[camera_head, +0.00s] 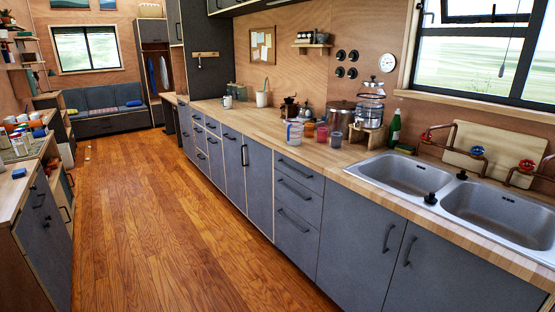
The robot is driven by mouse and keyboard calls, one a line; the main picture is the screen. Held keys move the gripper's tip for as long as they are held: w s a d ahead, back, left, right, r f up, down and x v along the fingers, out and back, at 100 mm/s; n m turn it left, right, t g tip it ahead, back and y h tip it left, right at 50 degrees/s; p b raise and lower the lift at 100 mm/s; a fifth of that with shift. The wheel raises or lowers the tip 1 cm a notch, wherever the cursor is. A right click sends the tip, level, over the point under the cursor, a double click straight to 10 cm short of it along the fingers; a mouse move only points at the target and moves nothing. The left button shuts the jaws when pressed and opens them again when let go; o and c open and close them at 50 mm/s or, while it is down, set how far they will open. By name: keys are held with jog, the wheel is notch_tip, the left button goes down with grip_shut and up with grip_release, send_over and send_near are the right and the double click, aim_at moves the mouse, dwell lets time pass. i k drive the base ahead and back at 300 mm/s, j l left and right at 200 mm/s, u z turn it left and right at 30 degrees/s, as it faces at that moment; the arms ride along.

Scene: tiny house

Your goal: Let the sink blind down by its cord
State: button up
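The blind's cord (507,49) hangs in front of the window (470,65) above the sink, at the upper right. It is a thin dark line running up out of the picture, with a small dark pull (502,71) at its lower end. The blind itself does not show; the window's top is cut off by the picture edge. The double steel sink (437,205) is set in the wooden counter below the window. My gripper is not in view.
Grey cabinets (353,240) run along the counter's front. Red and blue taps (477,151) and a wooden board stand behind the sink. A green bottle (395,129) and a glass dispenser (370,105) stand left of it. The wooden floor (170,220) is mostly clear.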

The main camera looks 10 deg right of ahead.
aim_at(501, 72)
jog(key=i+j+u, duration=0.2)
jog(key=i, duration=0.6)
jog(key=i+z, duration=0.4)
jog(key=i+j+z, duration=0.2)
jog(key=z, duration=0.15)
jog(key=i+j+z, duration=0.25)
jog(key=z, duration=0.15)
jog(key=i, duration=0.05)
